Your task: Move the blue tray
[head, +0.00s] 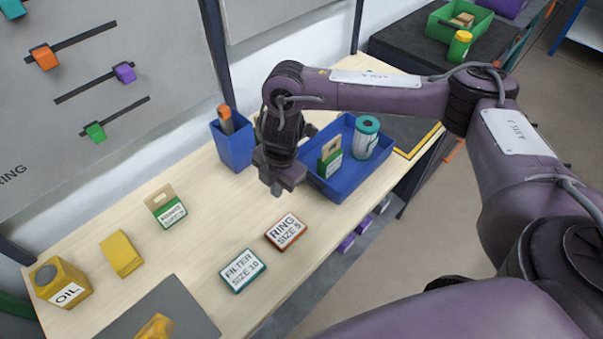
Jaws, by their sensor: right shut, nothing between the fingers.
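The blue tray (362,186) stands on the wooden table near its right edge. It holds a white and teal can (366,138) and a green and white box (330,157) with a brown top. My right gripper (277,190) points down just left of the tray, with its fingers shut and empty. The wrist hides part of the tray's left side. Whether the gripper touches the tray, I cannot tell. My left gripper is not in view.
A blue bin (232,148) with an orange-topped item stands behind the gripper. A RING box (286,231) and a FILTER box (242,270) lie in front. Dark conveyor (400,50) with a green tray (440,32) is at the upper right.

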